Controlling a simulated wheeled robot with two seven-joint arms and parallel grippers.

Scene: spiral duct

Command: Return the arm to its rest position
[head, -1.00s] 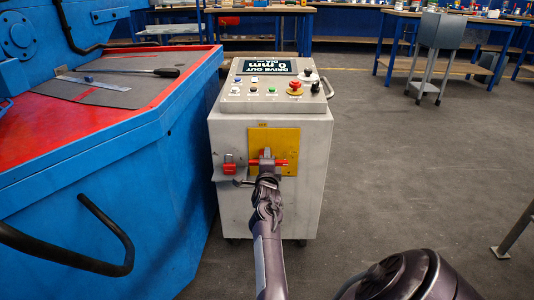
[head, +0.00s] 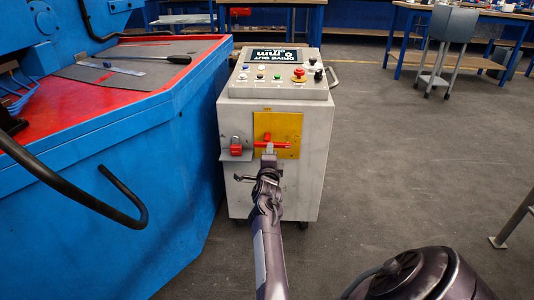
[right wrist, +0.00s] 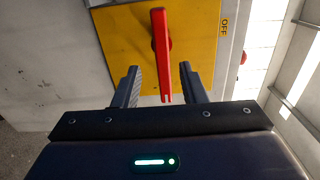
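The control cabinet (head: 275,180) stands in the middle of the head view. Its yellow plate (head: 285,125) carries a red switch handle (head: 277,145) that lies level. A red padlock (head: 236,147) is at its left. In the right wrist view the red handle (right wrist: 161,50) sits on the yellow plate (right wrist: 118,40), beside the word OFF. My right gripper (right wrist: 161,88) is open, and the handle's tip shows between its fingers in the picture; I see no finger pressed on it. In the head view the right gripper (head: 268,153) is in front of the plate. My left gripper is out of view.
A blue machine (head: 170,140) with a red top and a black curved rail (head: 80,195) fills the left side. A grey floor (head: 400,160) is open on the right. Workbenches (head: 450,40) and a grey stand (head: 445,50) are farther back.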

